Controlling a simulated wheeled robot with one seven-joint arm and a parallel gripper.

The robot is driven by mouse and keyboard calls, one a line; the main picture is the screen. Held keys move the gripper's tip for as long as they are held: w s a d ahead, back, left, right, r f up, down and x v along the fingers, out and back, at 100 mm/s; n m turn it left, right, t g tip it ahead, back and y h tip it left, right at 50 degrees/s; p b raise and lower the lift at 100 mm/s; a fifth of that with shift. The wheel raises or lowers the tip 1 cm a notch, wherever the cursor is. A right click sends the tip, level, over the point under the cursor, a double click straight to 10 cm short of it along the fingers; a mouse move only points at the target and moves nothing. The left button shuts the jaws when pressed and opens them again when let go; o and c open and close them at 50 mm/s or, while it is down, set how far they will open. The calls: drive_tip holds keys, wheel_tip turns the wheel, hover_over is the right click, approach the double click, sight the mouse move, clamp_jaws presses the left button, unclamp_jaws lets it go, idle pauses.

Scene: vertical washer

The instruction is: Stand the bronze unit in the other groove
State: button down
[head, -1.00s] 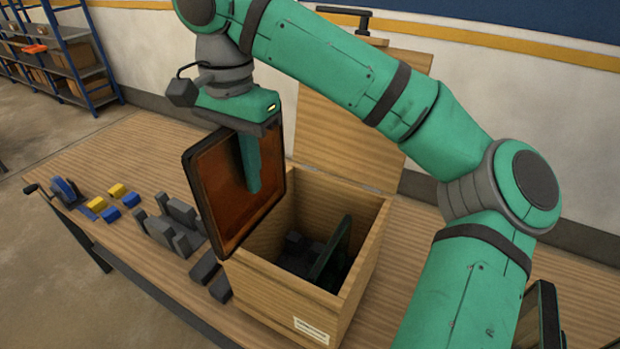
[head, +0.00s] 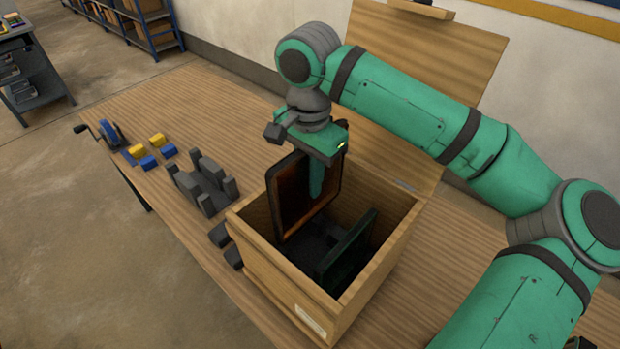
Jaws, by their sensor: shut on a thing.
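The bronze unit (head: 290,205) is a flat panel with a dark frame and a bronze-brown face. My gripper (head: 316,185) is shut on its upper edge and holds it upright, with its lower part inside the open wooden box (head: 262,264). The unit's bottom edge is hidden behind the box wall, so I cannot tell whether it touches a groove. A dark green panel (head: 349,250) stands tilted in the right part of the box. Dark grooved blocks (head: 312,243) show on the box floor between the two panels.
The box's open lid (head: 425,85) stands up behind it. Grey slotted blocks (head: 205,185) stand on the table left of the box, with yellow and blue blocks (head: 158,150) and a blue crank device (head: 108,133) beyond. Bare tabletop lies at the back left.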

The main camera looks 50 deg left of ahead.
drive_tip(key=shift+s+f, duration=0.15)
drive_tip(key=shift+f, duration=0.45)
wheel_tip(320, 180, down, 17)
idle(1.7)
drive_tip(key=shift+r, duration=0.1)
drive_tip(key=c, duration=1.6)
unclamp_jaws()
